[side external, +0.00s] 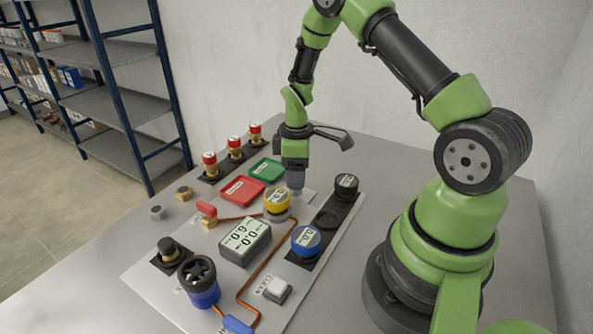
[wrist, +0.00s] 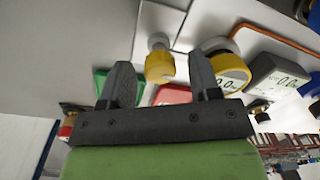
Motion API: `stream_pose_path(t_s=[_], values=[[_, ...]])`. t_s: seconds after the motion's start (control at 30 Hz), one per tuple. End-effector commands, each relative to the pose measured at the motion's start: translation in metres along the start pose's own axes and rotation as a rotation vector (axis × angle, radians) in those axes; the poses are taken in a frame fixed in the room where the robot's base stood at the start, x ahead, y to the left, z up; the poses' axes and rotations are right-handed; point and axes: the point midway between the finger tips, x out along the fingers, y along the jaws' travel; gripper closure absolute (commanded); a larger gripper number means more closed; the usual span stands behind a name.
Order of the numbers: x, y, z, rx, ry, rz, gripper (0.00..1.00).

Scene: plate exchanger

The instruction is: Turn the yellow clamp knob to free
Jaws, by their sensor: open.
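In the wrist view, a yellow knob (wrist: 159,67) on a grey post stands between and just beyond the two dark fingertips of my gripper (wrist: 160,72). The fingers are apart, with a gap on each side of the knob; I cannot tell how far beyond the tips it stands. In the side view my gripper (side external: 295,175) points down at the panel, behind the yellow-rimmed gauge (side external: 277,202). There the yellow knob is hidden by the gripper, and its turn position cannot be read.
The yellow-rimmed gauge also shows right of the knob in the wrist view (wrist: 230,70). Around are a black gauge (side external: 346,187), a blue gauge (side external: 306,240), a grey display box (side external: 244,241), a copper pipe, a red tray (side external: 241,190) and a green tray (side external: 265,170).

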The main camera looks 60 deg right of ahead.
Motion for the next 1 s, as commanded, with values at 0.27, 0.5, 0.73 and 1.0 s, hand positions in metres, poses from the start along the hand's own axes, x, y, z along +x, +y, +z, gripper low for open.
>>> stream_pose_path(t_s=[0.27, 0.5, 0.73, 1.0], values=[[-0.0004, 0.0, -0.0001, 0.0, 0.0, 0.0, 0.73], [-0.0006, 0.0, 0.0, 0.003, 0.0, 0.0, 0.92], [-0.0007, 0.0, 0.0002, 0.054, 0.002, 0.0, 0.92], [-0.0008, -0.0001, 0.0007, 0.235, 0.009, -0.001, 0.92]])
